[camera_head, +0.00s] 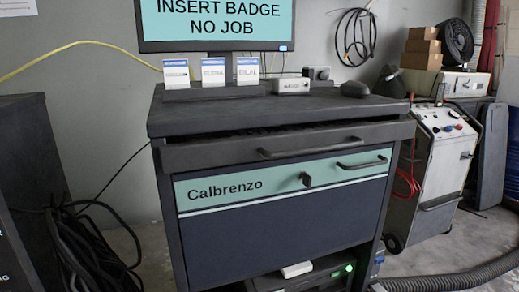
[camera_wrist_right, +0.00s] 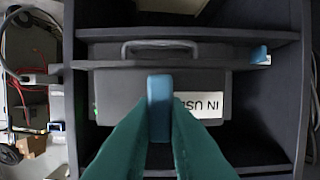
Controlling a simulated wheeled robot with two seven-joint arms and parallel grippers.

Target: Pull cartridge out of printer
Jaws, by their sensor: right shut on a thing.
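A dark box, likely the printer (camera_head: 330,280), sits in the open bay under the cabinet, with a green light at its right. A dark grey box with a handle, a green light and a white label also shows in the right wrist view (camera_wrist_right: 115,100). My right gripper (camera_wrist_right: 160,128) is shut on a blue upright piece (camera_wrist_right: 160,88) in front of this box. I cannot tell whether the piece is the cartridge or whether it is still joined to the box. My left gripper shows in neither view.
The Calbrenzo cabinet (camera_head: 280,235) has drawer handles and a key-like knob. Shelf walls (camera_wrist_right: 280,90) close in at both sides of the bay. A hose (camera_head: 450,280) lies on the floor at right, and cables (camera_head: 80,245) hang at left.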

